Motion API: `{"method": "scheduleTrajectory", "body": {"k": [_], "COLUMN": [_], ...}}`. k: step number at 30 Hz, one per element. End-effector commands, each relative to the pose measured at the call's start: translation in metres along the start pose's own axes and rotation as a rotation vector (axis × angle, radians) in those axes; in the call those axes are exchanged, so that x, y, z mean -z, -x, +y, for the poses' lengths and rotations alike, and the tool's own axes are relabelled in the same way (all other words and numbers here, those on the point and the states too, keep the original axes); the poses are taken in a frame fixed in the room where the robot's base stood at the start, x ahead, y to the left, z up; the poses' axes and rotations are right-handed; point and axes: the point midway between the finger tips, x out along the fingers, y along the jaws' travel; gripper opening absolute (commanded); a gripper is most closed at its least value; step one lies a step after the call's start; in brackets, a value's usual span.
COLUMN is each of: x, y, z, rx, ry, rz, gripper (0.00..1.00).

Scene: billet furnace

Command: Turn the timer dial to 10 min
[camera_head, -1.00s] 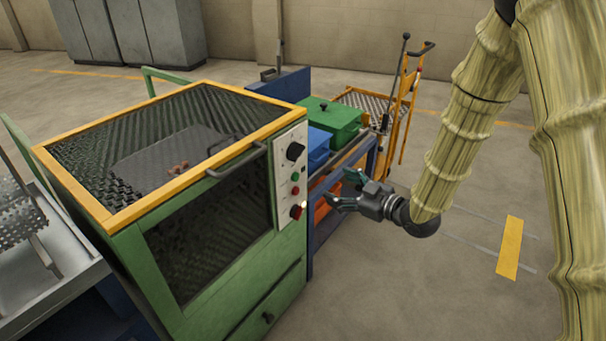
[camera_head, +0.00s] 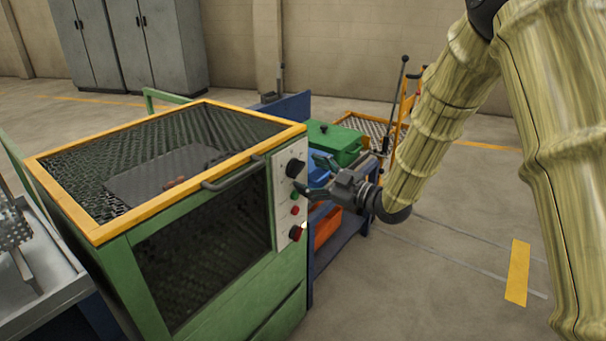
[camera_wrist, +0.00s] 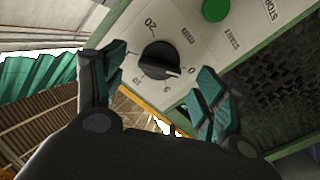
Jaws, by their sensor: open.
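The timer dial (camera_head: 295,168) is a black round knob at the top of the white control panel on the green furnace's front. In the wrist view, the dial (camera_wrist: 160,58) has a white pointer mark aimed close to the 0 on its printed scale; a 20 is legible on the far side. My gripper (camera_head: 310,173) is open and faces the panel at dial height. In the wrist view its two fingers stand on either side of the dial, and the gripper (camera_wrist: 158,72) holds nothing. Whether either finger touches the dial cannot be told.
Below the dial, the panel has a green button (camera_wrist: 215,10) labelled START, a red button (camera_head: 295,210) and a red-black knob (camera_head: 296,232). A black handle (camera_head: 232,174) sticks out at the furnace's top front edge. A blue bench with a green box (camera_head: 335,142) stands behind my gripper.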

Motion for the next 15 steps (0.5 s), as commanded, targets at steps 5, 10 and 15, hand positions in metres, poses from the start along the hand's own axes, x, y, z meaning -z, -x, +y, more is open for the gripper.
{"method": "scheduleTrajectory", "body": {"k": [5, 10, 15], "x": [0.000, 0.000, 0.000], "y": [-0.021, -0.029, -0.030], "z": [-0.001, 0.000, 0.000], "rx": [0.001, 0.000, -0.001], "ry": [0.001, 0.000, 0.000], "rz": [0.002, 0.000, 0.000], "gripper": [0.71, 0.71, 0.71]}}
